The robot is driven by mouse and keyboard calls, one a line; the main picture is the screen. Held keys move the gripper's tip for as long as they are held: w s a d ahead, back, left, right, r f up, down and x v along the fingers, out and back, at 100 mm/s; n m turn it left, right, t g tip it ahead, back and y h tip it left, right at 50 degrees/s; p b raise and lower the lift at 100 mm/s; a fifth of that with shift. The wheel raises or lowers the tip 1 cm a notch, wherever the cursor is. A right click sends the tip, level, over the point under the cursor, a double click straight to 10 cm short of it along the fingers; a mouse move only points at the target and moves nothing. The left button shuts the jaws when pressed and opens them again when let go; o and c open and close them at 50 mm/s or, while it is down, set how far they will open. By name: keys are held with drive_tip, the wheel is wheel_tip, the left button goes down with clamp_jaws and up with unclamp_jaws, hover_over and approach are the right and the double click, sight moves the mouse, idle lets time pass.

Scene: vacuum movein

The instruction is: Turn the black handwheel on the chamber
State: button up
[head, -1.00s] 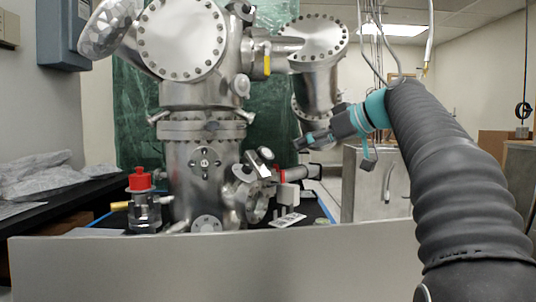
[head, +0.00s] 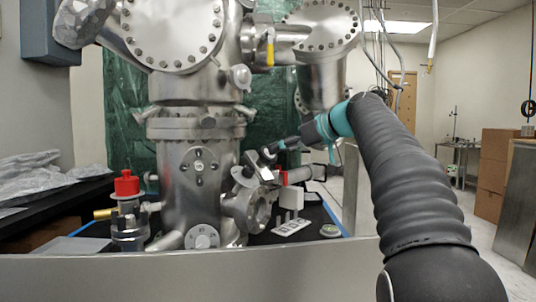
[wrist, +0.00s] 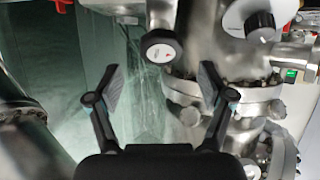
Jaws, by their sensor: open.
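The steel chamber (head: 190,185) stands left of centre in the head view, with flanges and ports. In the wrist view a black knob (wrist: 260,25) sits on a pale round disc at the upper right; I cannot tell for sure whether it is the handwheel. My gripper (wrist: 160,88) is open and empty, its two black fingers spread apart. The knob lies beyond and to the right of the right finger. In the head view my gripper (head: 272,149) is beside the chamber's right side port, overlapping the fittings there; contact cannot be told.
A round black-rimmed gauge (wrist: 161,48) lies beyond the gap between my fingers. A red-capped fitting (head: 127,184) stands left of the chamber. A yellow-handled valve (head: 270,52) hangs above. A grey panel (head: 200,280) crosses the front. Cardboard boxes (head: 497,165) stand far right.

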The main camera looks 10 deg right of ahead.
sight(268, 155)
drive_tip(key=x, duration=0.6)
drive_tip(key=shift+s, duration=0.1)
drive_tip(key=c, duration=1.2)
